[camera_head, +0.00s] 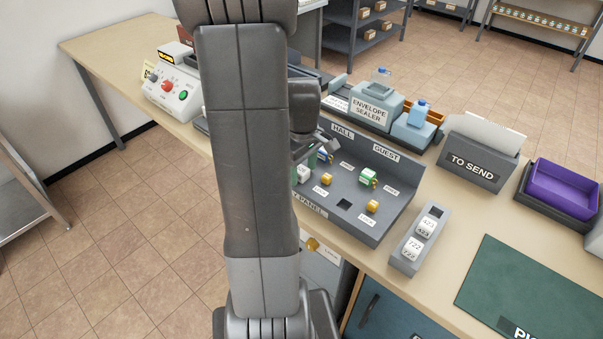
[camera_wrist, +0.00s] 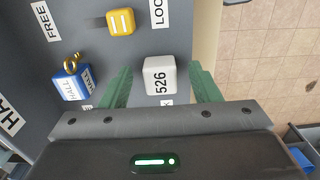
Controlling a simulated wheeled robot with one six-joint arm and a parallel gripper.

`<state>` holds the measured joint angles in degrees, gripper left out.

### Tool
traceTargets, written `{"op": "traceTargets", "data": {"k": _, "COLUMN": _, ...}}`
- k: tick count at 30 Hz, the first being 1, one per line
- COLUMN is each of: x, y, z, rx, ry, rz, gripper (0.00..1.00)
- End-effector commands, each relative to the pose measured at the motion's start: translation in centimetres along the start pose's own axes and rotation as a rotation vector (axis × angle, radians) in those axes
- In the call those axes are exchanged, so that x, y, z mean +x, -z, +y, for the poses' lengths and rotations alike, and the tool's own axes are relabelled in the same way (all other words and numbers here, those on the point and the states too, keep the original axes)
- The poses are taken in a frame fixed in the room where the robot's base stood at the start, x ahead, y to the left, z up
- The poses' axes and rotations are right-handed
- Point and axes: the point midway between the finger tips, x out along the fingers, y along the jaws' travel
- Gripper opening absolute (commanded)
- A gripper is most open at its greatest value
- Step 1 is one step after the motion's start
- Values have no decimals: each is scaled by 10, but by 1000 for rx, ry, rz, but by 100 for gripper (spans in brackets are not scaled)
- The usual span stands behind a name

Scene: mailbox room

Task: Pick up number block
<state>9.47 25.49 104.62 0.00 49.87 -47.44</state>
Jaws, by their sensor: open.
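A white number block marked 526 (camera_wrist: 160,76) sits on the grey key panel (camera_wrist: 90,120). In the wrist view it lies between the two green fingers of my open gripper (camera_wrist: 160,68), with a gap on each side. In the head view my gripper (camera_head: 318,145) is over the left part of the panel, partly hidden by my arm. A white block (camera_head: 303,173) shows just beside my arm there. More white number blocks, 423 (camera_head: 426,227) and 722 (camera_head: 412,248), sit in a grey holder (camera_head: 407,264) to the right of the panel.
A blue HALL tag with a gold ring (camera_wrist: 71,82) stands left of the fingers, and a yellow block (camera_wrist: 120,21) is farther up the panel. A green GUEST tag (camera_head: 367,178), the envelope sealer (camera_head: 370,108) and the TO SEND box (camera_head: 476,165) are on the counter.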

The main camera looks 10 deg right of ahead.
Motion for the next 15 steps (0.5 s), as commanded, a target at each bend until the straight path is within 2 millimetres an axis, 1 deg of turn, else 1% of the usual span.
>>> {"op": "traceTargets", "data": {"k": 5, "x": 0, "y": 0, "z": 0, "rx": 0, "ry": 0, "rz": 0, "gripper": 56}}
{"op": "traceTargets", "data": {"k": 6, "x": 0, "y": 0, "z": 0, "rx": 0, "ry": 0, "rz": 0, "gripper": 48}}
{"op": "traceTargets", "data": {"k": 8, "x": 0, "y": 0, "z": 0, "rx": 0, "ry": 0, "rz": 0, "gripper": 37}}
{"op": "traceTargets", "data": {"k": 9, "x": 0, "y": 0, "z": 0, "rx": 0, "ry": 0, "rz": 0, "gripper": 29}}
{"op": "traceTargets", "data": {"k": 11, "x": 0, "y": 0, "z": 0, "rx": 0, "ry": 0, "rz": 0, "gripper": 17}}
{"op": "traceTargets", "data": {"k": 12, "x": 0, "y": 0, "z": 0, "rx": 0, "ry": 0, "rz": 0, "gripper": 9}}
{"op": "traceTargets", "data": {"k": 15, "x": 0, "y": 0, "z": 0, "rx": 0, "ry": 0, "rz": 0, "gripper": 8}}
